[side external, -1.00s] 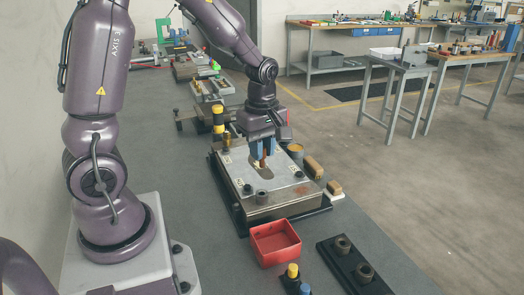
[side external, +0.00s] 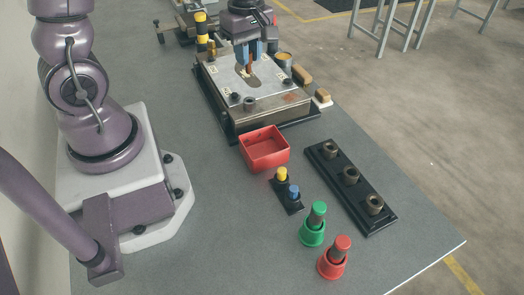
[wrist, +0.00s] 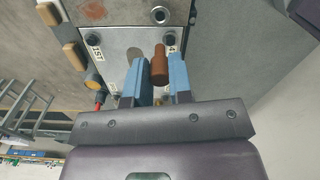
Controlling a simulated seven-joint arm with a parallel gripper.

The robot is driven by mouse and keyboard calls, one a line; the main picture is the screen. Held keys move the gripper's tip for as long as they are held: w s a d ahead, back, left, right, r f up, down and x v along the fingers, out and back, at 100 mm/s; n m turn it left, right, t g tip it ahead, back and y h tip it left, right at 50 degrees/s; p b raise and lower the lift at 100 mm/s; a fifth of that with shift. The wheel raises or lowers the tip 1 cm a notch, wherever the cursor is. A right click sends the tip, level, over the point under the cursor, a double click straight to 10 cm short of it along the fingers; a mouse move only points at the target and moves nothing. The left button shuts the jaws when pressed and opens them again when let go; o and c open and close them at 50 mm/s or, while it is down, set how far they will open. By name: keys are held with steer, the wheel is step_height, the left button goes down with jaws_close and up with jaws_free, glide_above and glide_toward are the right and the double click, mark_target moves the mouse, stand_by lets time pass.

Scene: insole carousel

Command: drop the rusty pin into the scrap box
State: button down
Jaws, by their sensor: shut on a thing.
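My gripper (side external: 249,60) has two blue fingers and is over the metal fixture plate (side external: 278,92). It is shut on the rusty brown pin (side external: 249,69), which is upright between the fingers. In the wrist view the pin (wrist: 160,66) shows between the fingertips, above the plate. Its lower end is close to the dark slot in the plate; I cannot tell whether it touches. The red open box (side external: 265,148), which fits the scrap box, stands on the bench in front of the fixture, apart from my gripper. Its visible inside looks empty.
A small block with yellow and blue knobs (side external: 287,190) is in front. Green (side external: 313,225) and red (side external: 336,258) cups with pegs stand near the bench edge. Bolt heads rise from the plate.

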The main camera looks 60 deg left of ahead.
steer(key=shift+d, duration=0.2)
steer(key=shift+s+d+f, duration=0.1)
steer(key=shift+d+f, duration=1.75)
steer(key=shift+f, duration=0.55)
steer(key=shift+s+d+f, duration=0.15)
steer(key=shift+d+f, duration=1.65)
steer(key=shift+f, duration=0.65)
steer(key=shift+s+d+f, duration=0.1)
steer(key=shift+d+f, duration=1.75)
steer(key=shift+f, duration=0.55)
steer(key=c, duration=0.9)
jaws_free()
steer(key=shift+c, duration=0.2)
steer(key=shift+r, duration=0.1)
